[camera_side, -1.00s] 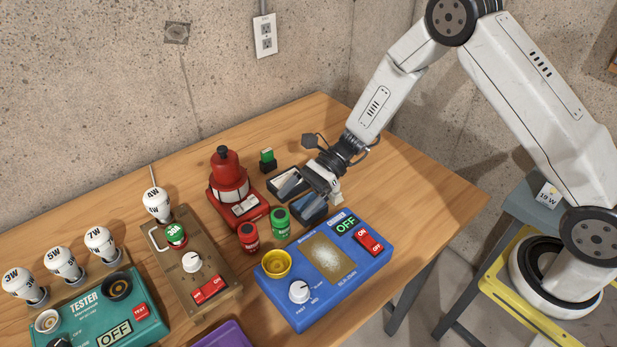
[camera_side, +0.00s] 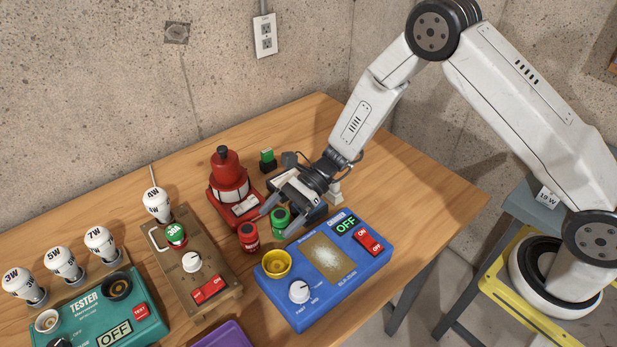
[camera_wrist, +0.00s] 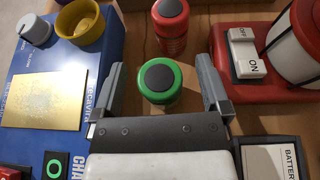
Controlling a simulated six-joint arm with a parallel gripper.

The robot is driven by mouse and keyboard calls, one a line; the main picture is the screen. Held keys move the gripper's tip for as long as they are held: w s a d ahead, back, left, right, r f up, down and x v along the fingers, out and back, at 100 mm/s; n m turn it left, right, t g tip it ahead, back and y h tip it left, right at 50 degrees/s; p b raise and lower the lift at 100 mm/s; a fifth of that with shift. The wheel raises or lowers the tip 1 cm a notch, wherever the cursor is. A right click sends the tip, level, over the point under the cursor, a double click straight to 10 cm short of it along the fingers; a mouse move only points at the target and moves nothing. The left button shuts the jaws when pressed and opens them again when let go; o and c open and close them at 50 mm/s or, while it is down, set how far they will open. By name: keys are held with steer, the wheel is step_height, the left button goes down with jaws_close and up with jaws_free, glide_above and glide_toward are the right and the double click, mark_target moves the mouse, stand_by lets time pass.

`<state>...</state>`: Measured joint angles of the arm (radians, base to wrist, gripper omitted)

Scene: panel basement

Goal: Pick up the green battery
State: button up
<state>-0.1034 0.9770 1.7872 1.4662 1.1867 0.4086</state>
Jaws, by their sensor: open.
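The green battery (camera_side: 281,221) stands upright on the table beside the blue panel. In the wrist view the green battery (camera_wrist: 158,83) shows its green top with a dark round cap. It lies between the two open fingers of my gripper (camera_wrist: 163,88), with a visible gap to each. In the side view my gripper (camera_side: 285,206) is low over the table at the battery, open and holding nothing. A red battery (camera_side: 248,237) stands just left of the green one, and it shows beyond it in the wrist view (camera_wrist: 171,25).
The blue panel (camera_side: 325,262) with a yellow cup (camera_side: 276,263) is in front of the batteries. A red lantern (camera_side: 229,180) with an ON/OFF switch stands close behind. A small green-topped block (camera_side: 267,159) is farther back. The table's right side is clear.

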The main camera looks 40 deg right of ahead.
jaws_close()
steer(key=shift+r, duration=0.15)
stand_by(0.4)
steer(key=shift+r, duration=0.65)
steer(key=s+d+r, duration=0.5)
steer(key=s+r, duration=0.6)
steer(key=s, duration=0.2)
steer(key=shift+r, duration=0.25)
